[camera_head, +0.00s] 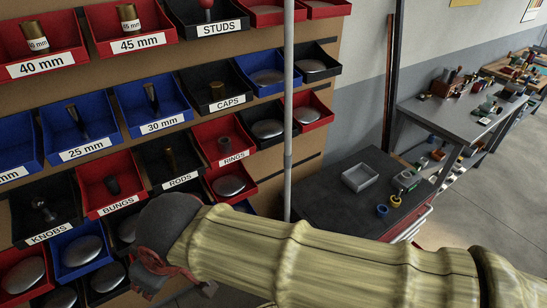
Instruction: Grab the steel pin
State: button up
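No part in view can be told for sure as the steel pin. A dark metal peg (77,120) stands tilted in the blue 25 mm bin, and another dark peg (152,97) stands in the blue 30 mm bin. A dark, brownish rod (169,159) is in the black RODS bin. My gripper (150,272) is at the lower left, in front of the lower bins, at the end of my pale yellow arm. Its fingers are mostly hidden or dark, and nothing held can be seen.
A dark cabinet top (330,197) holds a grey tray (360,177) and small items. A cluttered workbench (450,115) stands further right.

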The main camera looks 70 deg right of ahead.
aim_at(398, 194)
jog(key=k+z, duration=0.1)
jog(key=k, duration=0.5)
jog(key=k+l+z, duration=0.1)
jog(key=k, duration=0.55)
jog(key=l+z, duration=0.25)
jog(key=z, duration=0.25)
jog(key=k+l+z, duration=0.1)
jog(key=l+z, duration=0.2)
jog(key=z, duration=0.15)
jog(key=l+z, duration=0.25)
jog(key=z, duration=0.25)
jog(key=i+l, duration=0.1)
jog(key=l, duration=0.4)
jog(key=i+l, duration=0.1)
jog(key=l, duration=0.95)
jog(key=i, duration=0.05)
